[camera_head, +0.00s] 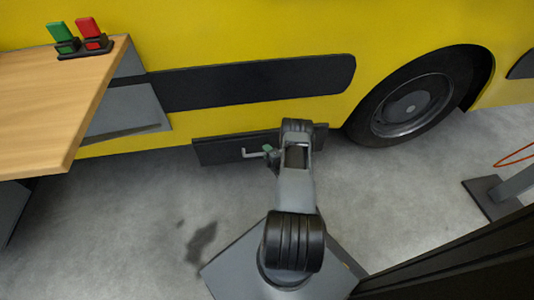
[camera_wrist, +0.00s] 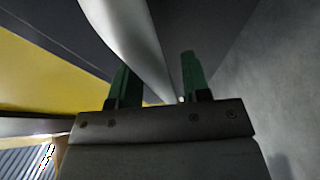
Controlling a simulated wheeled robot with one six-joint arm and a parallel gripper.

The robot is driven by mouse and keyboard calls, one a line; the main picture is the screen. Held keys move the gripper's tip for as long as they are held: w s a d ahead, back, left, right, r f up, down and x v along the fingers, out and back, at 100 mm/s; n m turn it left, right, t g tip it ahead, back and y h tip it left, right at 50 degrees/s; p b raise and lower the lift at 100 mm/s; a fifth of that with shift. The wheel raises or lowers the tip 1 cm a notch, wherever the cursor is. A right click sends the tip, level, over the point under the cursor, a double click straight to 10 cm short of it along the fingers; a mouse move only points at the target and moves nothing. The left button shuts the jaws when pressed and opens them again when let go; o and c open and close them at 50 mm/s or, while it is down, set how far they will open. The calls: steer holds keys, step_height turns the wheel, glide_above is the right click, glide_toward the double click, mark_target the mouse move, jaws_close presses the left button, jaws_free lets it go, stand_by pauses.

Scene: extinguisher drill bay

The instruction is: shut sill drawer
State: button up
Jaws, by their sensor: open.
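The sill drawer (camera_head: 222,150) is a dark panel low on the yellow vehicle's side, left of the wheel. Its pale bar handle (camera_head: 252,154) sticks out from the front. How far the drawer stands out is hard to tell, and my arm hides its right part. My gripper (camera_head: 269,151) is at the handle's right end, with green fingers. In the wrist view my gripper (camera_wrist: 157,63) is open, and a large pale bar (camera_wrist: 128,35), which looks like the handle, runs between the two fingers. Contact with either finger cannot be made out.
A wooden table (camera_head: 50,105) at left carries a green switch (camera_head: 61,32) and a red switch (camera_head: 90,30). A wheel (camera_head: 410,105) is right of the drawer. A grey stand (camera_head: 495,195) is at far right. Concrete floor (camera_head: 130,220) is clear at lower left.

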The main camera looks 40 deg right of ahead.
steer(key=shift+s, duration=0.1)
steer(key=p+v, duration=0.4)
steer(key=v, duration=0.9)
steer(key=shift+s, duration=0.3)
steer(key=shift+r, duration=0.1)
